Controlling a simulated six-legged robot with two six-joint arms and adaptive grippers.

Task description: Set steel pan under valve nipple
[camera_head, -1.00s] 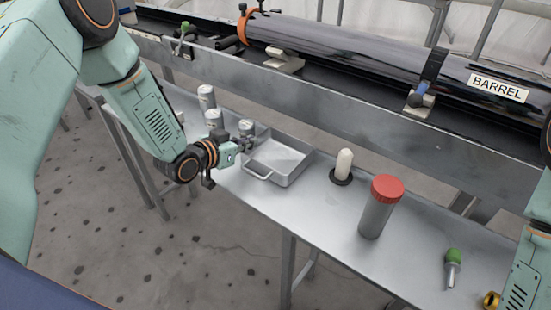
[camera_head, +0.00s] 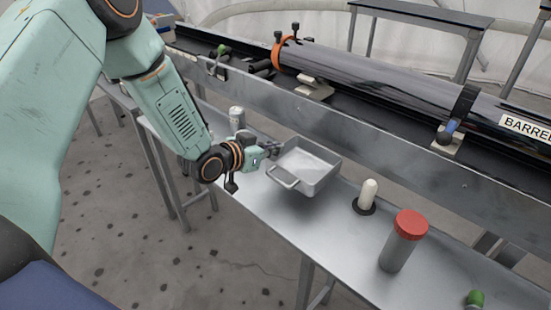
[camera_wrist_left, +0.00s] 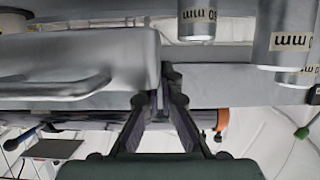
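The steel pan (camera_head: 322,184) is a shallow rectangular tray with a loop handle on its near side, roughly level and seemingly just above the bench. My left gripper (camera_head: 272,149) is at its left side, shut on the pan's wall. In the left wrist view the fingers (camera_wrist_left: 157,98) close at the edge of the pan (camera_wrist_left: 100,58), with the loop handle (camera_wrist_left: 55,88) to the left. A small green-handled fitting (camera_head: 222,48) on the trough at upper left may be the valve; its nipple cannot be made out. My right gripper is out of view.
The steel bench (camera_head: 262,205) holds a grey can (camera_head: 236,117), a white-topped plug (camera_head: 368,193), a red-lidded canister (camera_head: 400,245) and a green-topped item (camera_head: 474,299). The long trough with the black barrel (camera_head: 390,80) runs behind. Labelled cans (camera_wrist_left: 285,35) show near the left gripper.

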